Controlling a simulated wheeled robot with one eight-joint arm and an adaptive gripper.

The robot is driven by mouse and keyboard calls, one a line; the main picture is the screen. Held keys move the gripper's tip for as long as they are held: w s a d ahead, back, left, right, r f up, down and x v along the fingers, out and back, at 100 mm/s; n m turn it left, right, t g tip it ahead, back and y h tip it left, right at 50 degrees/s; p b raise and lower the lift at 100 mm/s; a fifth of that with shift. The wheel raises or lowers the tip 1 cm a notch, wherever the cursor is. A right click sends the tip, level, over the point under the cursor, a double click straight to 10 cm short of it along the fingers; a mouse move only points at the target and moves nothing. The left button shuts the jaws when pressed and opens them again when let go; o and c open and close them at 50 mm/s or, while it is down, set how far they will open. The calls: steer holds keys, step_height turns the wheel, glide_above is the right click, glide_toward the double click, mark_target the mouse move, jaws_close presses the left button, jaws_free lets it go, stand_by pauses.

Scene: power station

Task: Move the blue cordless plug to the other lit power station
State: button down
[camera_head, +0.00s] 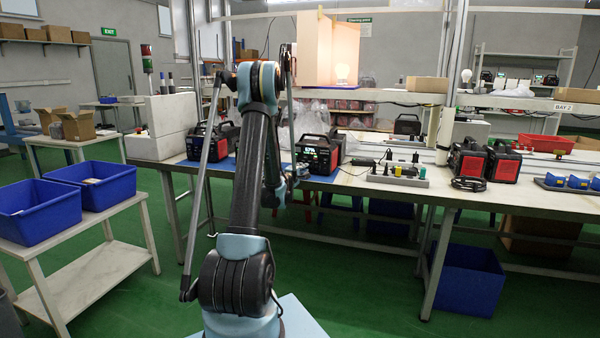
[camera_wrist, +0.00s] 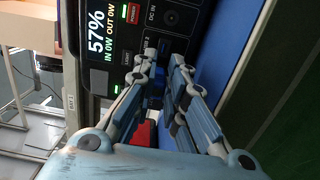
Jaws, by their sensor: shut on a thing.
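In the wrist view, my gripper (camera_wrist: 163,64) is at the front panel of a lit power station (camera_wrist: 128,58), whose screen reads 57%, IN 0W, OUT 0W. Its fingers are shut on the blue plug (camera_wrist: 156,88), which is mostly hidden between them. I cannot tell whether the plug is seated in a socket. In the head view this power station (camera_head: 318,153) stands on the bench just beyond my gripper (camera_head: 298,172). Another power station (camera_head: 212,141) stands left of my arm, partly hidden, its screen state unclear.
Two black-and-red units (camera_head: 483,160) and a socket strip (camera_head: 397,174) with several plugs stand to the right on the workbench (camera_head: 350,186). A lit bulb (camera_head: 342,72) is on the shelf above. Blue bins (camera_head: 92,185) sit on a side table at left.

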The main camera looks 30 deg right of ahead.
steer(key=c, duration=1.6)
jaws_free()
steer(key=shift+d, duration=0.1)
steer(key=shift+o, duration=0.2)
steer(key=v, duration=0.7)
steer(key=shift+a, duration=0.25)
steer(key=shift+s, duration=0.1)
